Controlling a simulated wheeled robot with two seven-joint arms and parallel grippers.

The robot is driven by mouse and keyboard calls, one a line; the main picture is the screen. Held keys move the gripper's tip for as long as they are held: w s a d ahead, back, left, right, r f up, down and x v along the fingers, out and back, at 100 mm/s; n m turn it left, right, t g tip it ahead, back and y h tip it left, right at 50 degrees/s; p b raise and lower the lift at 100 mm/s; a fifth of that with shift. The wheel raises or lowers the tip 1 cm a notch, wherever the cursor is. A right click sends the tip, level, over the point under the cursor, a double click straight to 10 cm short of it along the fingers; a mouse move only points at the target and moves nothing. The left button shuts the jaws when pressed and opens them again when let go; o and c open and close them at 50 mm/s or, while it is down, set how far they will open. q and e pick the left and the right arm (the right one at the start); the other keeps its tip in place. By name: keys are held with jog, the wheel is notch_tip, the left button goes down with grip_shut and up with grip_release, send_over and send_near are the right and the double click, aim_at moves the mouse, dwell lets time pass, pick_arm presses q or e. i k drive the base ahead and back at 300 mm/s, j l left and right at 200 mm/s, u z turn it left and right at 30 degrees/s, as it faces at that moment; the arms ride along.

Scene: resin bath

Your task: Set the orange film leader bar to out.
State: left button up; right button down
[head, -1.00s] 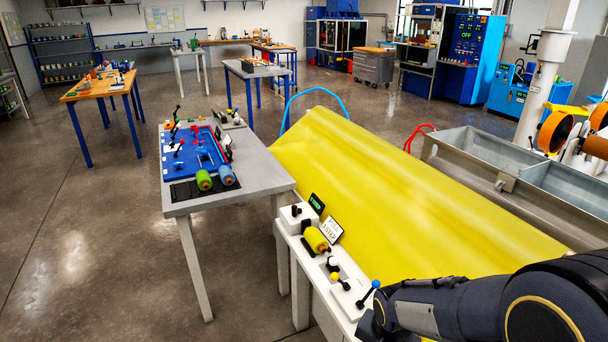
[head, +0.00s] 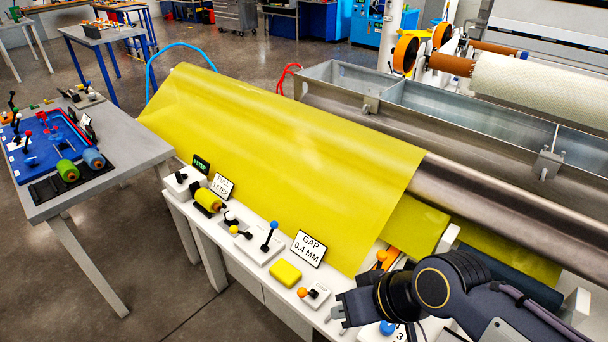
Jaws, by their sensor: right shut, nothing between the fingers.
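An orange bar (head: 392,256) with an orange ball knob (head: 381,256) shows at the lower edge of the yellow film, just above my right arm. It is partly hidden by the film and my wrist, so I cannot tell its setting. My right gripper (head: 338,318) is shut and empty over the front of the white bench, below and left of the orange bar and apart from it. A small orange-knobbed control (head: 304,292) sits on the bench left of the gripper. My left gripper is out of view.
The yellow film sheet (head: 280,150) slopes behind the bench. A yellow block (head: 286,273), a GAP 0.4 MM sign (head: 308,249) and a blue-knobbed lever (head: 269,238) stand left of my gripper. A blue knob (head: 387,327) is close below my wrist. Open floor lies at the lower left.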

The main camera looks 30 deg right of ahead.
aim_at(385, 260)
jog(key=z, duration=1.6)
jog(key=i+j, duration=0.15)
jog(key=j, duration=0.15)
jog(key=i+j, duration=0.15)
jog(key=j, duration=0.15)
jog(key=i+j+z, duration=0.1)
jog(key=i+j, duration=0.05)
jog(key=j, duration=0.1)
